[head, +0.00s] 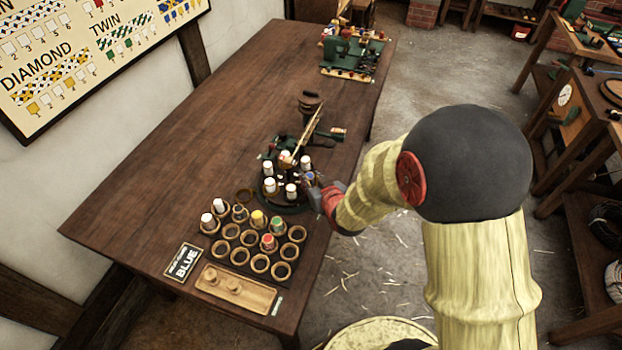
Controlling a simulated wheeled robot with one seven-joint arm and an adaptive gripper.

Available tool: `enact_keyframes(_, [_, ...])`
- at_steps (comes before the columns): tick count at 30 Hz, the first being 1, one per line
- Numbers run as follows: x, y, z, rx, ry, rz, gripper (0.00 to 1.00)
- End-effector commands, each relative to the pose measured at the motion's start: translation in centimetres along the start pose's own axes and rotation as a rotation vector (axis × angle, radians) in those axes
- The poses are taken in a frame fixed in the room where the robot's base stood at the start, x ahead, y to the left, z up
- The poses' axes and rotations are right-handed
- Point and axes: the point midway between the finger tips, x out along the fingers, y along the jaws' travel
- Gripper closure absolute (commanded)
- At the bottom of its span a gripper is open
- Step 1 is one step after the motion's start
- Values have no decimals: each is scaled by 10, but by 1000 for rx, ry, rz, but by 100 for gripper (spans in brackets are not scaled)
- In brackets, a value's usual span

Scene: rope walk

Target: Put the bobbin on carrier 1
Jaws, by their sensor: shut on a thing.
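My gripper (316,192) is at the right side of a dark round braiding machine (290,208) near the table's right edge. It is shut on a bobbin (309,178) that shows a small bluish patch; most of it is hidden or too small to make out. Several white bobbins (291,190) stand upright on the machine's carriers. I cannot read carrier numbers, and I cannot tell whether the held bobbin touches a carrier.
A rack of round cups (249,238) holds white, yellow, green and red-topped bobbins. Beside it are a card reading BLUE (184,262) and a wooden tray (258,296). A green machine (350,52) stands at the far end. The table's left side (170,185) is clear.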

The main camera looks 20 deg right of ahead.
Motion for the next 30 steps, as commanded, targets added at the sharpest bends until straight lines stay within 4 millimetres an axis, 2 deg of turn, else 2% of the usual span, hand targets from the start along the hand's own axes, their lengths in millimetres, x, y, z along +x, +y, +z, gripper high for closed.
enact_keyframes(10, [0,0,1,0,0,0,59])
enact_keyframes(22, [-2,0,-4,0,0,0,59])
enact_keyframes(26, [-21,0,-4,0,1,1,59])
enact_keyframes(30, [-50,0,-6,-1,3,0,59])
